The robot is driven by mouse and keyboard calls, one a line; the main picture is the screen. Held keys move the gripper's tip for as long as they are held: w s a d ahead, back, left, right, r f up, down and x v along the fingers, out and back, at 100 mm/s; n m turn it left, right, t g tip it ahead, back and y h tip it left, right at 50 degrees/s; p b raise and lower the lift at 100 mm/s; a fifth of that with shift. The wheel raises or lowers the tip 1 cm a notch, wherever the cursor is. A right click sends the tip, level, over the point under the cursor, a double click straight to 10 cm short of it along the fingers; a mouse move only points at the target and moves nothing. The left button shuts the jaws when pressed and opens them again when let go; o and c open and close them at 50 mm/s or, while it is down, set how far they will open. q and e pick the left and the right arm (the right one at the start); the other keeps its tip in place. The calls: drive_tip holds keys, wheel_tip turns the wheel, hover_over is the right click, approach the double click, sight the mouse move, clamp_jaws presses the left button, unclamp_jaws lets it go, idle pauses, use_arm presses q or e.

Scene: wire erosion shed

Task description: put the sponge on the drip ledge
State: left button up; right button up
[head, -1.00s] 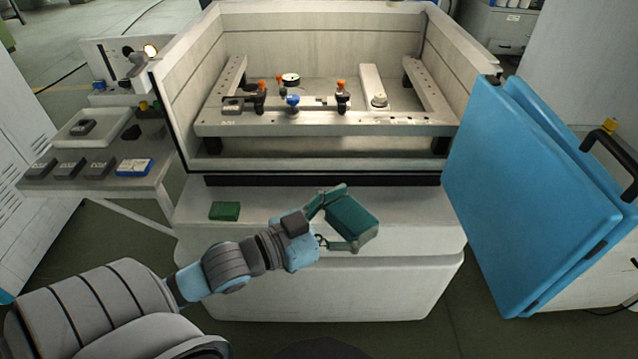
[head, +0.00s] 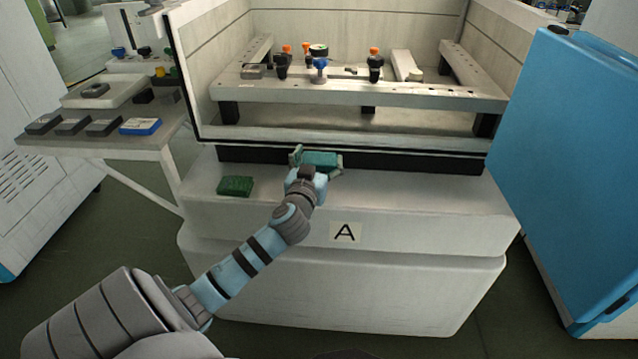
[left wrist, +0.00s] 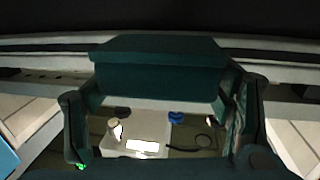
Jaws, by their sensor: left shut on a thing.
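A teal block, which I take to be the sponge (head: 320,161), is held in my left gripper (head: 317,166), with fingers on both sides of it. It is close in front of the black strip under the machine's opening; whether it touches the strip or the ledge I cannot tell. In the left wrist view the block (left wrist: 160,66) spans the shut gripper (left wrist: 160,88) and hides what lies behind it. The pale shelf along the machine's front, seemingly the drip ledge (head: 420,195), lies beneath the gripper. My right gripper is not in view.
A dark green pad (head: 235,186) lies on the ledge's left part. A blue panel (head: 560,150) stands at the right. A side table (head: 110,140) with small blocks stands at the left.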

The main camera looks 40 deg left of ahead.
use_arm(q)
wheel_tip(320, 180, down, 8)
drive_tip(key=b, duration=0.3)
drive_tip(key=shift+c, duration=0.2)
drive_tip(key=o, duration=0.5)
drive_tip(key=shift+f, duration=0.1)
drive_tip(key=shift+c, duration=0.2)
drive_tip(key=o, duration=0.5)
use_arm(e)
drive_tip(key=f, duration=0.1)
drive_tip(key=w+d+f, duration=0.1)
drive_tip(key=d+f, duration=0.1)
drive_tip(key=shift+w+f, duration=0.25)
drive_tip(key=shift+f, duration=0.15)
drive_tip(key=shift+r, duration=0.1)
